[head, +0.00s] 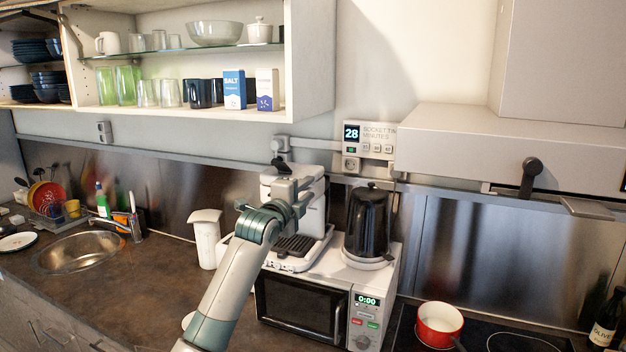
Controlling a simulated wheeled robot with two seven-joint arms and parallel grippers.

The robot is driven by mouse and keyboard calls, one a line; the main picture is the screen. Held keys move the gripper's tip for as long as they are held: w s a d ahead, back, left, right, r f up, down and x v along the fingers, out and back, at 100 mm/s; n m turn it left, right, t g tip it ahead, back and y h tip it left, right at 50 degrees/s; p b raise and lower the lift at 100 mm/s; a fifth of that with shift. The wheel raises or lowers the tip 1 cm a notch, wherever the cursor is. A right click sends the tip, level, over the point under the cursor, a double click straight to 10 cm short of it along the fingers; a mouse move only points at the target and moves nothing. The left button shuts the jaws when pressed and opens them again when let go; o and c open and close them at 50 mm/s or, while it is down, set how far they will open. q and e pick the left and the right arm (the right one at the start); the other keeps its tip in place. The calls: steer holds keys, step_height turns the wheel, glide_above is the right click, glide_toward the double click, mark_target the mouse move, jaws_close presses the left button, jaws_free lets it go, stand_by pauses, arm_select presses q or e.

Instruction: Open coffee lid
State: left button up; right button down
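The white coffee machine (314,213) stands on the left part of the microwave top, in the middle of the head view. Its upper part is partly hidden by my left arm and gripper, so I cannot tell clearly how its lid sits. My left gripper (284,182) is in front of the machine's upper left part, near its top. The fingers are small and overlap the machine, so I cannot tell whether they touch it or are open or shut. My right gripper is not in view.
A black kettle (368,222) stands right of the machine on the microwave (304,304). A white jug (206,239) stands to its left. An open shelf (180,112) with cups and boxes hangs above. A red pot (438,324) sits on the hob.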

mark_target(313, 185)
arm_select(q)
steer(key=shift+p+x, duration=0.85)
steer(key=shift+x, duration=1.35)
jaws_close()
steer(key=shift+f, duration=0.1)
